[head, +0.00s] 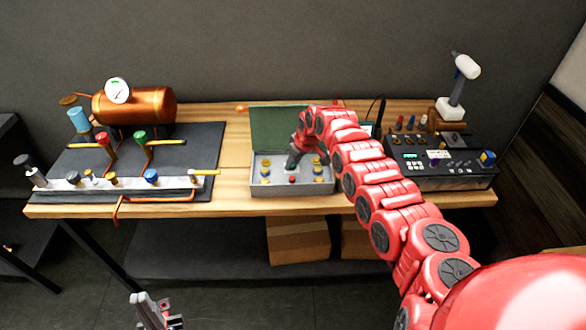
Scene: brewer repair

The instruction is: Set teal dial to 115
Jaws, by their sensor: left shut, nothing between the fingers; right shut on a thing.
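My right gripper (292,161) reaches down to the panel of the open grey box (286,188) in the middle of the bench. It is shut on a small part at the panel's back middle, which its fingers hide. I cannot make out a teal dial or any reading. Yellow and blue knobs sit on both sides of the panel, and a red button (292,180) sits at its front middle. My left gripper (160,318) is shut and empty, low in front of the bench, partly cut off by the frame's lower edge.
A copper boiler (140,106) with a gauge and a valve manifold (120,183) stand on the left. A black instrument unit (440,172) and a white-headed hammer (467,67) are on the right. My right arm crosses the bench between box and unit.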

